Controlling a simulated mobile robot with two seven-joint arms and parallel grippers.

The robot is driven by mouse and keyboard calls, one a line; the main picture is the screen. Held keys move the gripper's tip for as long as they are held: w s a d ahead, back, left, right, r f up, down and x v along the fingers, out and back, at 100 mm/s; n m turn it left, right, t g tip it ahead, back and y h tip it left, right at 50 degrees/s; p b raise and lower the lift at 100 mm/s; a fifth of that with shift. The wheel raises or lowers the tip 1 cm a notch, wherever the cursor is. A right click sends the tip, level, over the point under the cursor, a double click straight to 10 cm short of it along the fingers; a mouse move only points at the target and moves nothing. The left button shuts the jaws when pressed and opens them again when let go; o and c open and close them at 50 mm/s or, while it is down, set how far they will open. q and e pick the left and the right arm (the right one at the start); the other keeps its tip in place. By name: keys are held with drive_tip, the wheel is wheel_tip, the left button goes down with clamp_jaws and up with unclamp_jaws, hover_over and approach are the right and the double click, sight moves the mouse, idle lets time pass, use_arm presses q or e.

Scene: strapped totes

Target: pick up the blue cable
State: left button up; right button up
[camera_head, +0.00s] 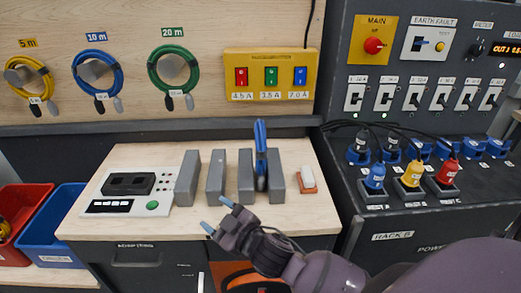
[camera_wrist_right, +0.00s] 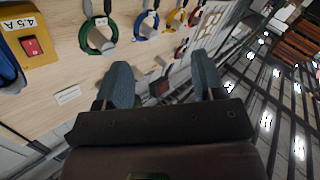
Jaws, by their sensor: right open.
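A blue cable coil (camera_head: 96,70) hangs on a wall hook under the 10 m label. It also shows on the wall in the wrist view (camera_wrist_right: 146,26). Another blue looped thing (camera_head: 261,150), seen nearly edge-on, stands upright between grey slabs (camera_head: 246,176) on the wooden bench; it looks like a coiled cable. My right gripper (camera_head: 216,215) is open and empty, over the bench's front edge, in front of and left of that blue loop. In the wrist view its fingers (camera_wrist_right: 163,82) are apart with nothing between them. My left gripper is not in view.
Yellow (camera_head: 30,78) and green (camera_head: 174,69) coils hang beside the blue one. A tester with a green button (camera_head: 127,193) sits left of the slabs, a white-and-orange block (camera_head: 306,180) right. Red (camera_head: 22,213) and blue (camera_head: 52,224) bins stand left; a plug rack (camera_head: 430,215) stands right.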

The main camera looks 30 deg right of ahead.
drive_tip(key=w+a+r+n+y, duration=0.3)
drive_tip(key=a+r+n+y, duration=0.3)
drive_tip(key=n+y, duration=0.1)
wheel_tip(320, 180, up, 13)
drive_tip(key=n+g+h+p, duration=0.3)
drive_tip(key=n+g+h, duration=1.1)
drive_tip(key=g, duration=0.4)
hover_over(259, 123)
drive_tip(key=w, duration=0.1)
drive_tip(key=shift+a+n+y, duration=0.2)
drive_tip(key=shift+n+y, duration=0.2)
drive_tip(key=shift+y, duration=0.1)
drive_tip(key=shift+d+f, duration=0.1)
drive_tip(key=shift+d, duration=0.1)
drive_tip(key=f, duration=0.5)
drive_tip(key=shift+s+d, duration=0.3)
drive_tip(key=f, duration=0.1)
drive_tip(key=f+p, duration=0.1)
drive_tip(key=f, duration=0.2)
drive_tip(key=shift+s+a+f, duration=0.1)
drive_tip(key=shift+s+f, duration=0.15)
drive_tip(key=shift+s, duration=0.15)
drive_tip(key=shift+f, duration=0.4)
